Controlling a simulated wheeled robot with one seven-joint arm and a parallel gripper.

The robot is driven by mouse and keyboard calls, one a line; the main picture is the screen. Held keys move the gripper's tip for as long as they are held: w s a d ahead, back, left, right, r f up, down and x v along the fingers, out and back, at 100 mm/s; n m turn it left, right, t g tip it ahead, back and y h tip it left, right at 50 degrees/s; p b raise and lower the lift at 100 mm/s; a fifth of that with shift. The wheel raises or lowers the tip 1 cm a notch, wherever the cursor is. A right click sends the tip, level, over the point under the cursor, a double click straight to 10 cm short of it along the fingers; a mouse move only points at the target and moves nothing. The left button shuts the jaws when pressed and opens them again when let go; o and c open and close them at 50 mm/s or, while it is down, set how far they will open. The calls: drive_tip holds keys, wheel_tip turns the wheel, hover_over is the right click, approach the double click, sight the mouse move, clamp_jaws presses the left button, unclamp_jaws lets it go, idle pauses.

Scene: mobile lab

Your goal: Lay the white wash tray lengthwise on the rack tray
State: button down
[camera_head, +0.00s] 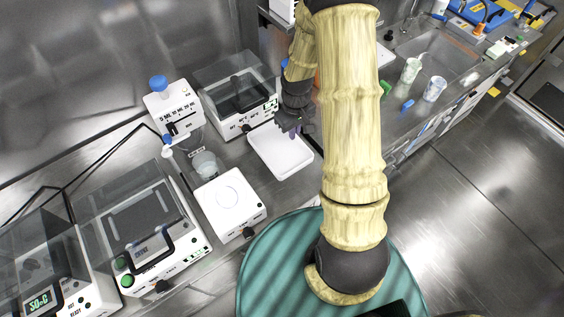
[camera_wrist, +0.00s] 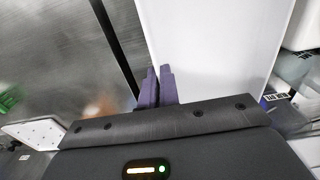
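The white wash tray (camera_head: 281,152) is a shallow rectangular tray beside the instruments on the steel counter in the head view. I cannot tell whether it touches the counter. My gripper (camera_head: 290,124) is at its far edge. In the wrist view the two purple fingers (camera_wrist: 159,86) are close together, with the edge of the white tray (camera_wrist: 215,45) between them. The tray reaches away from the fingers and fills the upper middle of that view. I cannot make out the rack tray for certain; my arm hides part of the counter.
A white scale-like device (camera_head: 229,204) stands just left of the tray, with a clear beaker (camera_head: 205,164) behind it. A lidded bath (camera_head: 238,92) stands behind the tray. Cups (camera_head: 411,70) and a blue item (camera_head: 407,105) are on the counter right of my arm.

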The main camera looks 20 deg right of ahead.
sight(294, 142)
drive_tip(key=shift+f+p, duration=0.4)
drive_tip(key=shift+f, duration=2.45)
drive_tip(key=shift+f+p, duration=0.4)
drive_tip(key=shift+f, duration=1.7)
drive_tip(key=c, duration=2.1)
unclamp_jaws()
drive_tip(key=shift+f, duration=0.15)
drive_tip(key=o, duration=0.5)
drive_tip(key=shift+c, duration=0.2)
